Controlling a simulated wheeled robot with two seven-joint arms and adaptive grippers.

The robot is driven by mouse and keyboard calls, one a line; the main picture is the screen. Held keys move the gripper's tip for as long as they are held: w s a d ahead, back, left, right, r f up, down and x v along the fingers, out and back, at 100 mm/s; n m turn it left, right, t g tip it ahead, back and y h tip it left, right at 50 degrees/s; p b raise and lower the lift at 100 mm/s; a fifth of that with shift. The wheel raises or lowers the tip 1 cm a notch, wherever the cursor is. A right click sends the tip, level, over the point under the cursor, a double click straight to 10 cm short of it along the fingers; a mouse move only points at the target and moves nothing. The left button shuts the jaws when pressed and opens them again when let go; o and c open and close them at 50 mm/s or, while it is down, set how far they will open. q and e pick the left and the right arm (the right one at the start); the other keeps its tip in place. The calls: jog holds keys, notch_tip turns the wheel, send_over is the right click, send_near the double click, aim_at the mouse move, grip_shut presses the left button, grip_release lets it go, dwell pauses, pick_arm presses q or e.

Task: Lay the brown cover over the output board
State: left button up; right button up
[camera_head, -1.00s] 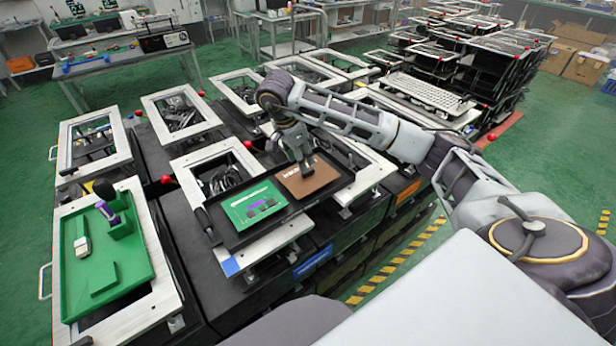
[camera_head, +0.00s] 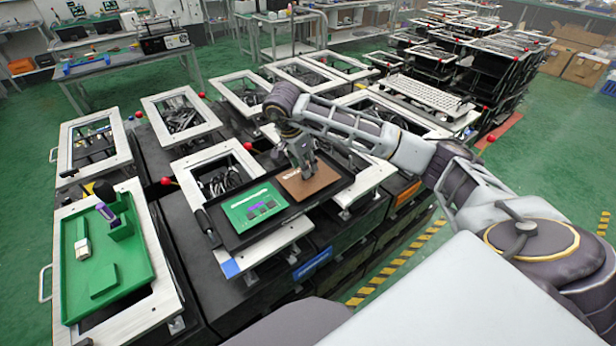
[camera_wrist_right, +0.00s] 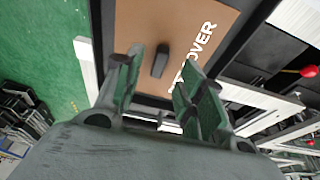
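The brown cover (camera_head: 321,181) lies flat in the right part of a black tray (camera_head: 235,241). The green output board (camera_head: 252,207), with dark chips on it, lies uncovered in the left part, beside the cover. My right gripper (camera_head: 305,172) is over the cover, pointing down, and hides part of it. In the right wrist view the cover (camera_wrist_right: 200,22) shows white lettering and a dark knob (camera_wrist_right: 160,61). The knob appears between the open fingers (camera_wrist_right: 156,68); I see no finger touching it. My left gripper is not in view.
A green tray (camera_head: 134,281) in a white frame stands at the left, holding small parts. White frames with red-ball levers (camera_head: 166,181) surround the black tray. A black handle (camera_head: 207,226) is at the tray's left edge.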

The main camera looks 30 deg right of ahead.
jog(key=shift+d+p+x, duration=0.2)
jog(key=shift+p+x, duration=0.1)
jog(key=shift+x, duration=1.4)
jog(key=shift+r, duration=0.1)
grip_shut()
